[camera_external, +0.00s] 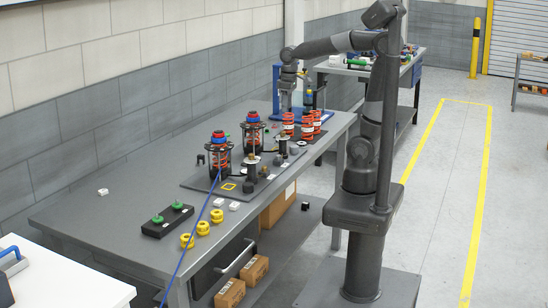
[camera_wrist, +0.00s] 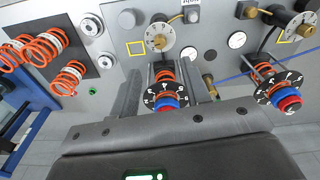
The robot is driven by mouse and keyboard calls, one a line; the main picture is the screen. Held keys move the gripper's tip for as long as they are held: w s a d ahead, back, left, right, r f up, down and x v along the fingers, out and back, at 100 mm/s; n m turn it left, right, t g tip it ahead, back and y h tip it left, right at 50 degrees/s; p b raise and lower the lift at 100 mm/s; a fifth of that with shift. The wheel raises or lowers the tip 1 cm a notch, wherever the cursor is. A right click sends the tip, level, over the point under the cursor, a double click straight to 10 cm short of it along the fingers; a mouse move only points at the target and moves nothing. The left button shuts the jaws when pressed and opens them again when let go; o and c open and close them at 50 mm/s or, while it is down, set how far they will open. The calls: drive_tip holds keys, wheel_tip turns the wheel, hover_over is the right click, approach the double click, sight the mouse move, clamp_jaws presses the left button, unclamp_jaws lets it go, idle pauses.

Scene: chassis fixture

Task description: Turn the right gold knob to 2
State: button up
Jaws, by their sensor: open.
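In the wrist view, a gold knob (camera_wrist: 158,42) sits on a white numbered dial (camera_wrist: 168,28) at top centre. Another gold knob (camera_wrist: 303,6) with a white dial (camera_wrist: 296,28) is at the top right, partly cut off. My gripper (camera_wrist: 163,82) is open, its fingers on either side of a spring unit with a black numbered disc and blue cap (camera_wrist: 166,101). I cannot tell whether they touch it. The knobs lie beyond the fingers. In the external view, my gripper (camera_external: 286,106) points down above the bench, beside the springs; the dial numbers are too small to read.
Orange springs (camera_external: 307,124) stand close to my gripper. A second spring unit (camera_external: 219,152), with a blue cable (camera_external: 205,207), stands farther left on the grey bench (camera_external: 110,205). Yellow rings (camera_external: 203,228) and a black block with green knobs (camera_external: 168,220) are near the front.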

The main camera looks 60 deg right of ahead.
sight(283, 132)
drive_tip(key=shift+g, duration=0.4)
drive_tip(key=f, duration=0.3)
drive_tip(key=w+f, duration=0.1)
drive_tip(key=f, duration=0.7)
drive_tip(key=shift+w, duration=0.35)
drive_tip(key=shift+c, duration=0.2)
clamp_jaws()
